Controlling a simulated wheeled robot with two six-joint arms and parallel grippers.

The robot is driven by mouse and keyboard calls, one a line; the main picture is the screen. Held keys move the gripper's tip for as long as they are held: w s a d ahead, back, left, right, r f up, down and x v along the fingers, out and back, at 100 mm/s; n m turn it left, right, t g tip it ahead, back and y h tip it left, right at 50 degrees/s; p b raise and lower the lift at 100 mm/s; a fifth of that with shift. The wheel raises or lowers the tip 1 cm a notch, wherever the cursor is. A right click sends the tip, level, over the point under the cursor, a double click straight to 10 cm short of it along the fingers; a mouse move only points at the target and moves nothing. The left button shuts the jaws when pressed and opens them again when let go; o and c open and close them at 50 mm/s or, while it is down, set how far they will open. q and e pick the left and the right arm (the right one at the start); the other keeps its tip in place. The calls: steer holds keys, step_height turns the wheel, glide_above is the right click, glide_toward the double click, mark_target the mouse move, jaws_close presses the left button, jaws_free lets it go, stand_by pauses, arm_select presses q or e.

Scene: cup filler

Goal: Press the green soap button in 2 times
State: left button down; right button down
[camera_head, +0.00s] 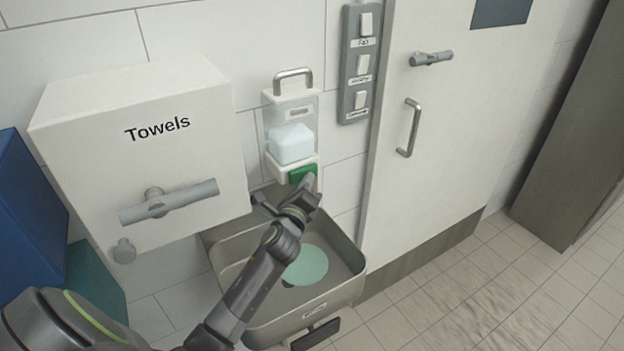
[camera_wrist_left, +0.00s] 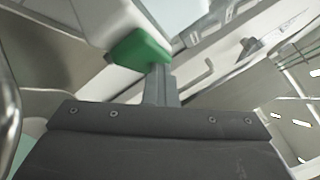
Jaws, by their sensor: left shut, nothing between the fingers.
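The green soap button (camera_head: 301,173) is on the lower front of the white soap dispenser (camera_head: 292,108), which is on the tiled wall above the sink. My left gripper (camera_head: 312,184) is shut and empty, with its tip right at the button's lower right side. In the left wrist view the green button (camera_wrist_left: 140,48) shows large at the far end of my shut fingers (camera_wrist_left: 160,75). The tip overlaps the button's edge there. I cannot tell whether they touch or how far the button is pressed in. My right gripper is not in view.
A metal sink (camera_head: 345,285) with a pale green disc (camera_head: 306,266) in it lies below the dispenser. A white towel box (camera_head: 140,120) with a grey handle stands out at the left. A switch panel (camera_head: 359,65) and a door (camera_head: 440,140) are at the right.

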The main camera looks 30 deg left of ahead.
arm_select(q)
steer(key=shift+a+r, duration=0.15)
steer(key=shift+a, duration=0.05)
steer(key=s+d, duration=0.1)
steer(key=s+d+p, duration=0.1)
steer(key=d, duration=0.1)
steer(key=d+f, duration=0.1)
steer(key=shift+s+d, duration=0.2)
steer(key=shift+s, duration=0.2)
steer(key=shift+w, duration=0.1)
stand_by(0.3)
stand_by(0.5)
